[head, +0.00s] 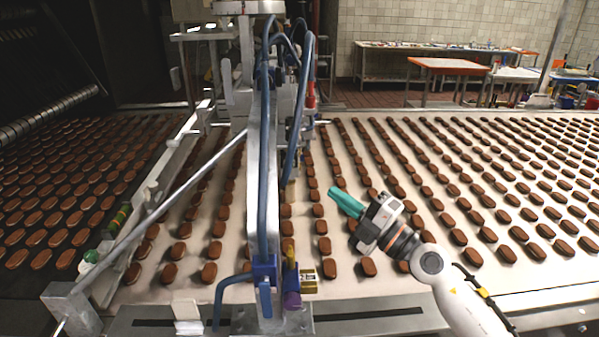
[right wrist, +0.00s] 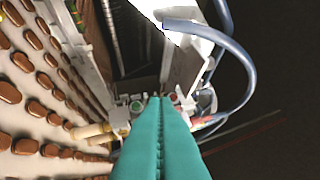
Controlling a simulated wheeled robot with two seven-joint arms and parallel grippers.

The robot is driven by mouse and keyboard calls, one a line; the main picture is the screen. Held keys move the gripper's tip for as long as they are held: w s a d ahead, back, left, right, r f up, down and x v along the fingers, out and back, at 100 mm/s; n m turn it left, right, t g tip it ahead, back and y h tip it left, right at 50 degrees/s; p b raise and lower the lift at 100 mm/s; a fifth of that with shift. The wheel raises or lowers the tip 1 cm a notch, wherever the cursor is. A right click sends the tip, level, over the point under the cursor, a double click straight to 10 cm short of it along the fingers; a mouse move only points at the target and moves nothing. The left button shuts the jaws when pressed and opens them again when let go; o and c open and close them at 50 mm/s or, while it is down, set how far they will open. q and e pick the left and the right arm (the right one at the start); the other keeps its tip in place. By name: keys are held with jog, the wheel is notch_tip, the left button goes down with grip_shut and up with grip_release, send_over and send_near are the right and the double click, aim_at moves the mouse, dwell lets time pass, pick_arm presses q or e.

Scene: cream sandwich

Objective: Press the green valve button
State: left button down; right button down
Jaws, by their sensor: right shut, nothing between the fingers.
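My right gripper (head: 332,192) comes in from the lower right in the head view. Its teal fingers are shut with nothing between them, pointing up and left above the conveyor. In the right wrist view the shut fingertips (right wrist: 161,99) point at a grey fixture. A small round green button (right wrist: 135,106) shows on that fixture just left of the fingertips; a gap or contact cannot be told. I cannot make out this button for sure in the head view. My left gripper is not in view.
A metal post with blue hoses (head: 263,170) stands left of my right gripper. A green knob (head: 92,256) sits on the left rail. Rows of brown biscuits cover the pale conveyor belt (head: 310,132). A blue hose (right wrist: 240,85) curves right of the fingers.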

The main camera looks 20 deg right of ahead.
jog(key=w+f+n+g, duration=0.1)
jog(key=d+n+g, duration=0.1)
jog(key=n+g, duration=0.1)
jog(key=shift+w+d+f, duration=0.15)
jog(key=shift+w+f, duration=0.2)
jog(key=p, duration=0.3)
send_near(289, 164)
jog(key=w+a, duration=0.4)
jog(key=a, duration=0.1)
jog(key=shift+w+d, duration=0.35)
jog(key=shift+w, duration=0.1)
